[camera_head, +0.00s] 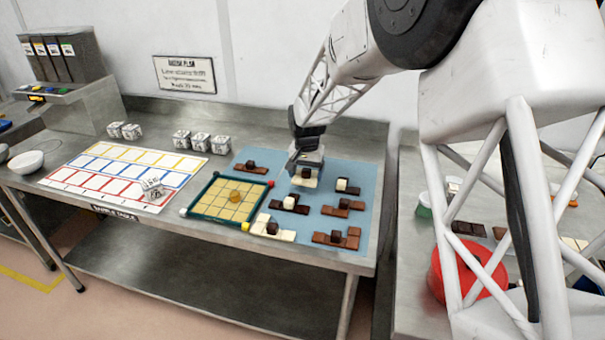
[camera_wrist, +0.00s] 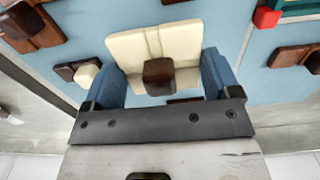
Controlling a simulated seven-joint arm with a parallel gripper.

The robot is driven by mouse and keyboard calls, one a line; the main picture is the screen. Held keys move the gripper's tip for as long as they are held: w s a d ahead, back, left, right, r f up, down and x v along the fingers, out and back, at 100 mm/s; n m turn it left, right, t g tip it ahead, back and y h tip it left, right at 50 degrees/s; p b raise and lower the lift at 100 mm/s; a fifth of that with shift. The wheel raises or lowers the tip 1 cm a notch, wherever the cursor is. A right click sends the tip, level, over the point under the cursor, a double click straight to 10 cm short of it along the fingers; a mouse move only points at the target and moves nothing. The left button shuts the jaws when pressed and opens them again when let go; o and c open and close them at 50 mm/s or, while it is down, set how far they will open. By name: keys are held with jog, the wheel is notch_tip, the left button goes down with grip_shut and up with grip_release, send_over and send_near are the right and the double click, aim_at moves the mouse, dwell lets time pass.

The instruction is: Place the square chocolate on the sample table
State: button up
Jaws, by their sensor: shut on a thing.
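My gripper (camera_head: 306,168) is over the blue mat (camera_head: 351,178) on the sample table (camera_head: 240,107). Its blue fingers (camera_wrist: 160,78) are shut on a white square chocolate (camera_wrist: 137,50) with a dark brown cube (camera_wrist: 158,72) on top. In the head view the white chocolate (camera_head: 304,183) shows just below the fingers. I cannot tell whether it touches the mat. Part of it is hidden by the gripper.
Several brown and white chocolate pieces stand close by on the mat, including a brown one (camera_head: 334,239) and a dark one (camera_head: 290,205). A green-framed grid tray (camera_head: 204,184) lies left. Further left are a coloured card (camera_head: 125,172) and printed dice (camera_head: 200,141).

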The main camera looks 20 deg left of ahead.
aim_at(303, 173)
jog(key=shift+w+a+f, duration=0.1)
jog(key=shift+w+a, duration=0.35)
jog(key=shift+w, duration=0.35)
jog(key=shift+w+a+f, duration=0.1)
jog(key=shift+w+a, duration=0.3)
jog(key=shift+w, duration=0.45)
jog(key=shift+w+a+f, duration=0.1)
jog(key=shift+w+a, duration=0.35)
jog(key=shift+w, duration=0.35)
jog(key=shift+f, duration=1.7)
jog(key=shift+f, duration=0.1)
jog(key=o, duration=0.9)
notch_tip(303, 173, up, 12)
jog(key=shift+r, duration=0.1)
